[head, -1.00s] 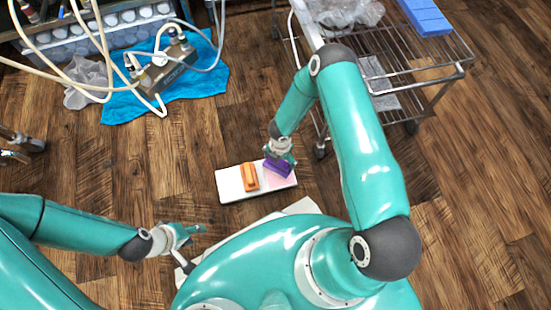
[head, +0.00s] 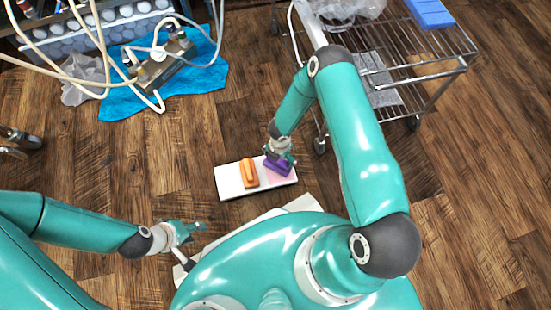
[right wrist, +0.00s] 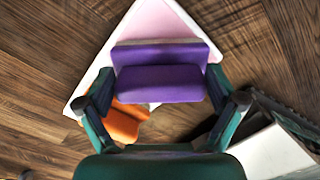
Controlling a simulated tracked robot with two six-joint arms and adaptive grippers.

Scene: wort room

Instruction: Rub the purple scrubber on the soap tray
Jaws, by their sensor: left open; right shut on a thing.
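The purple scrubber (head: 277,167) is held in my right gripper (head: 281,158), over the pink right end of a white tray (head: 229,187) on the floor. In the right wrist view the scrubber (right wrist: 160,80) sits between the two fingers of the right gripper (right wrist: 160,105), with the pink soap surface (right wrist: 160,22) beyond it. Whether the scrubber touches the pink surface I cannot tell. An orange scrubber (head: 249,173) lies on the middle of the tray. My left gripper (head: 195,229) is open and empty, left of and nearer than the tray.
A white board or mat (head: 300,204) lies near my base. A wire cart (head: 440,52) stands at the right with a blue box (head: 430,13). A blue cloth (head: 200,78) with a hosed metal device (head: 168,62) lies at the upper left. Wooden floor left of the tray is clear.

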